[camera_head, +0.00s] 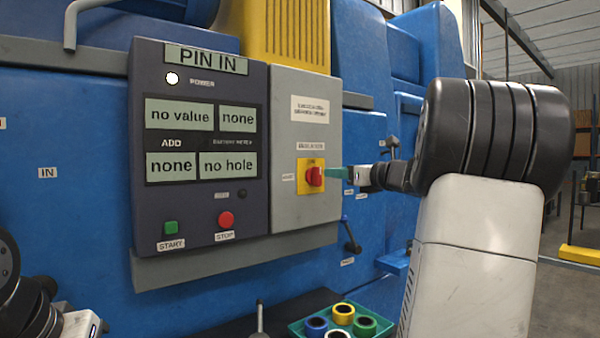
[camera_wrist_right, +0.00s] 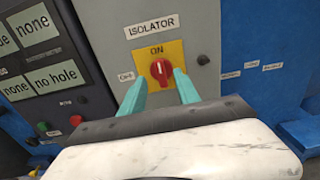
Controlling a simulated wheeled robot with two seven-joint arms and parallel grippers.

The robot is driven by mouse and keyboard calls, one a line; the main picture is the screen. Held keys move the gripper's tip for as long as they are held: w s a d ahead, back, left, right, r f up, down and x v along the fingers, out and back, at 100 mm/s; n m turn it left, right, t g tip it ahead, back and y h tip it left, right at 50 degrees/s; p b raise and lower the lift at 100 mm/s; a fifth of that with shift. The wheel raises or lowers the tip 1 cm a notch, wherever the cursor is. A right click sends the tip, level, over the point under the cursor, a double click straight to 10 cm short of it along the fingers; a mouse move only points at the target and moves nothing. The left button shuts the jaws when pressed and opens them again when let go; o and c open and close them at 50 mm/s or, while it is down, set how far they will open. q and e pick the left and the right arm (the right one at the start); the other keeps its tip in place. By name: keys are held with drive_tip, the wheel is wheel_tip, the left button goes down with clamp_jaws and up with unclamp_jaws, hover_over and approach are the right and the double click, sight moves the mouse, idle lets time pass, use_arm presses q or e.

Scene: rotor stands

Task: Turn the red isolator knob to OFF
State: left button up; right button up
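The red isolator knob (camera_head: 315,176) sits on a yellow plate (camera_head: 304,188) on the grey panel. In the right wrist view the knob (camera_wrist_right: 160,70) has its white mark upright, toward the ON label (camera_wrist_right: 157,50); the OFF label (camera_wrist_right: 126,76) is left of the plate. My right gripper (camera_head: 333,173) is in front of the knob. In the right wrist view its teal fingers (camera_wrist_right: 160,76) are spread, one on each side of the knob, with gaps visible. My left gripper (camera_head: 82,323) shows only partly at the lower left; its fingers are out of frame.
A dark display panel (camera_head: 198,222) with a green START button (camera_head: 170,228) and red STOP button (camera_head: 225,219) is left of the isolator. Levers (camera_head: 350,236) stick out at the right. A green tray (camera_head: 298,328) with several coloured rings is below.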

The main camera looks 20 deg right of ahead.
sight(320, 170)
drive_tip(key=x, duration=0.7)
drive_tip(key=shift+w+a, duration=0.1)
drive_tip(key=shift+w, duration=0.15)
clamp_jaws()
